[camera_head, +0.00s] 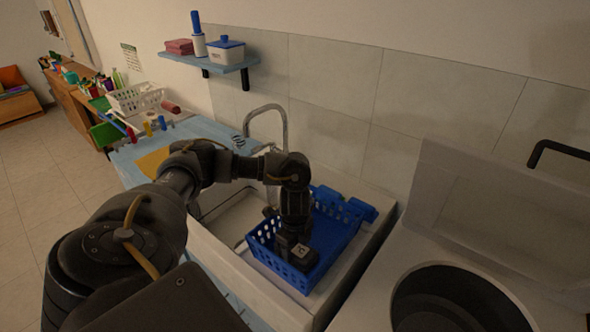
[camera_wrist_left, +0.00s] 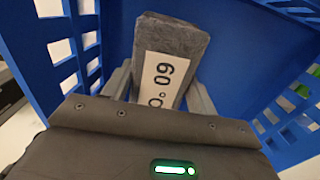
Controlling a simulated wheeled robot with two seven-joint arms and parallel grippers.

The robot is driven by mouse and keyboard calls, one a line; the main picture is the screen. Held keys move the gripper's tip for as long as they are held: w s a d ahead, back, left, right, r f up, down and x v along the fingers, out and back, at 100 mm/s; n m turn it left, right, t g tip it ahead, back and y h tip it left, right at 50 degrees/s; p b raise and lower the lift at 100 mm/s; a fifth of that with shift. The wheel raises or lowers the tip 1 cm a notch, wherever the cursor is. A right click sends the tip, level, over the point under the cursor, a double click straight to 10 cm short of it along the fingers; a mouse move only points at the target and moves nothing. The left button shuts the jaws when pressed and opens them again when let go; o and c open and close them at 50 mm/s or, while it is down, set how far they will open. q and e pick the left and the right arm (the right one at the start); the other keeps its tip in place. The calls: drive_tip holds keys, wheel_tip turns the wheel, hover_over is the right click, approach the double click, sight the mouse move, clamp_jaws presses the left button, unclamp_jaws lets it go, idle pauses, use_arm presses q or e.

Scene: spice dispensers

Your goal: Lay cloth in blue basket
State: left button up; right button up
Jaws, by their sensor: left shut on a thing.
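The blue basket (camera_head: 268,263) stands in the sink area, with perforated walls. In the wrist view its blue floor (camera_wrist_left: 245,60) and walls surround my gripper. My left gripper (camera_head: 297,262) points down inside the basket; its fingertips are hidden in the head view. In the wrist view the left gripper (camera_wrist_left: 160,92) is shut on a grey folded cloth (camera_wrist_left: 180,35) with a white label that seems to read "No. 09". The cloth lies between the fingers, inside the basket walls. I cannot tell whether it touches the basket floor. My right gripper is not in view.
A curved faucet (camera_head: 284,125) rises behind the basket. A wall shelf (camera_head: 225,68) holds a white box and other items. A white basket (camera_head: 135,98) stands farther left. A round dark basin or pan (camera_head: 455,300) lies at the right.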

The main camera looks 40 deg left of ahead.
use_arm(q)
drive_tip(key=o, duration=1)
drive_tip(key=shift+f, duration=0.15)
drive_tip(key=shift+o, duration=0.2)
drive_tip(key=shift+r, duration=0.3)
wheel_tip(320, 180, up, 10)
drive_tip(key=shift+f+p, duration=0.1)
drive_tip(key=shift+p, duration=0.95)
wheel_tip(320, 180, up, 2)
